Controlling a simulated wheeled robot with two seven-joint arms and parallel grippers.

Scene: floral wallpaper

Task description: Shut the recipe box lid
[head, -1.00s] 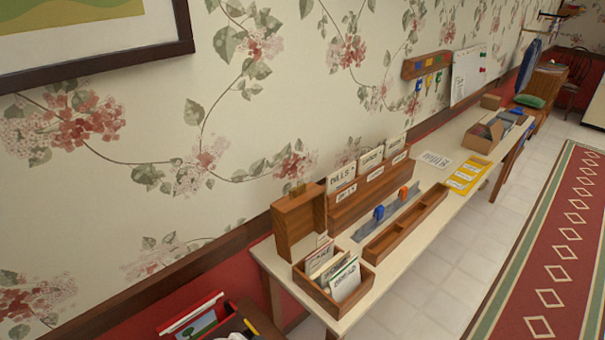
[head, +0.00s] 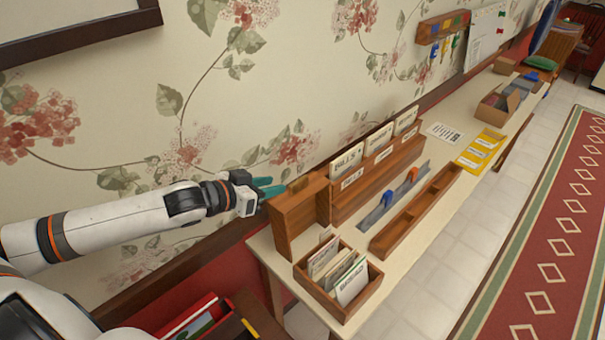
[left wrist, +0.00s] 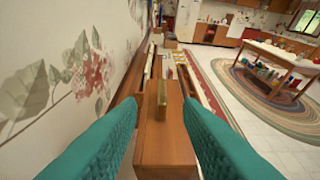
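The recipe box (head: 318,299) is a small wooden box holding several cards, near the table's close end. Its wooden lid (head: 298,216) stands upright at the back of the box, open. A brass-coloured tab on the lid's top edge shows in the left wrist view (left wrist: 162,100). My left gripper (head: 272,188) has teal fingers and reaches in from the left to the lid's upper edge. In the left wrist view its fingers (left wrist: 162,120) are spread, with the lid between them in the picture; I see no grip on it. My right gripper is not in view.
A wooden card sorter (head: 375,180) stands close behind the lid along the floral wall. A grey rail (head: 395,207) with blue and orange pieces and a long wooden tray (head: 417,213) lie beyond the box. A yellow sheet (head: 481,150) lies farther along the table.

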